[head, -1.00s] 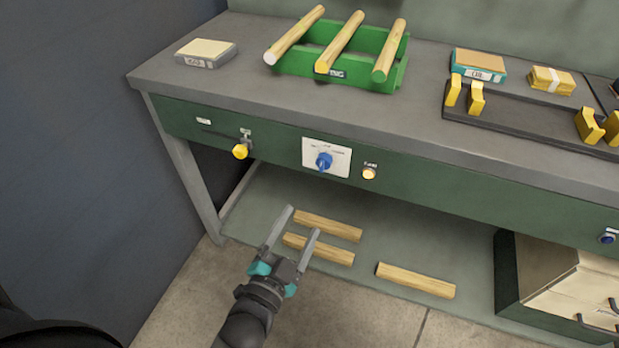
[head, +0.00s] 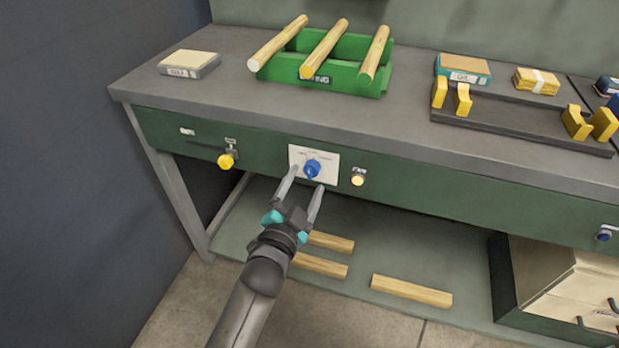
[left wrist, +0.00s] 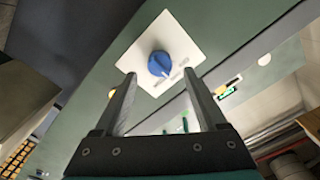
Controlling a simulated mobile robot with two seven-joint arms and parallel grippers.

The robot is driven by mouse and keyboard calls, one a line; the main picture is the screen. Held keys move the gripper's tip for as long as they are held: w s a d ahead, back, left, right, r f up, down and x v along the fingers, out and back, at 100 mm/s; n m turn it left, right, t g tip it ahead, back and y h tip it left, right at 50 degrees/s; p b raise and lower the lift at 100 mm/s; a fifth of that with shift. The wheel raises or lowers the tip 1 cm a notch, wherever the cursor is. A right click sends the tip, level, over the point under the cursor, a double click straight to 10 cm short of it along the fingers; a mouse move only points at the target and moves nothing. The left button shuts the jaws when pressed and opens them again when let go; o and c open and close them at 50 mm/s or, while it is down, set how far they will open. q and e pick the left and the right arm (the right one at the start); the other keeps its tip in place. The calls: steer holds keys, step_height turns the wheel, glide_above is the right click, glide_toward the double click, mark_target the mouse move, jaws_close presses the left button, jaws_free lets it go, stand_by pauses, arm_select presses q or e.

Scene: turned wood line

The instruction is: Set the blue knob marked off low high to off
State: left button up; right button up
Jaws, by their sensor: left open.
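The blue knob (head: 312,168) sits on a white plate (head: 299,153) on the green front panel of the bench. The plate's lettering is too small to read surely. In the left wrist view the knob (left wrist: 160,64) shows its pointer ridge toward the small print on the plate. My left gripper (head: 307,180) is open and empty, its fingers reaching up toward the plate just below the knob. In the left wrist view the knob lies beyond the fingertips (left wrist: 160,85), roughly between their lines, with no contact visible. My right gripper is not in view.
A green rack (head: 345,80) with wooden rods stands on the bench top (head: 180,95). Several wood pieces lie on the lower shelf (head: 460,260).

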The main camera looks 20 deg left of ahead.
mark_target(310, 175)
arm_select(q)
steer(key=shift+w+b, duration=0.4)
steer(key=shift+w, duration=1.25)
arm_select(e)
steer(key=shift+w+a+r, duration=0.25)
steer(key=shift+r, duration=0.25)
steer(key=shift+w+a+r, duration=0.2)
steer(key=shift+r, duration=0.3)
arm_select(q)
steer(key=shift+c, duration=0.4)
jaws_close()
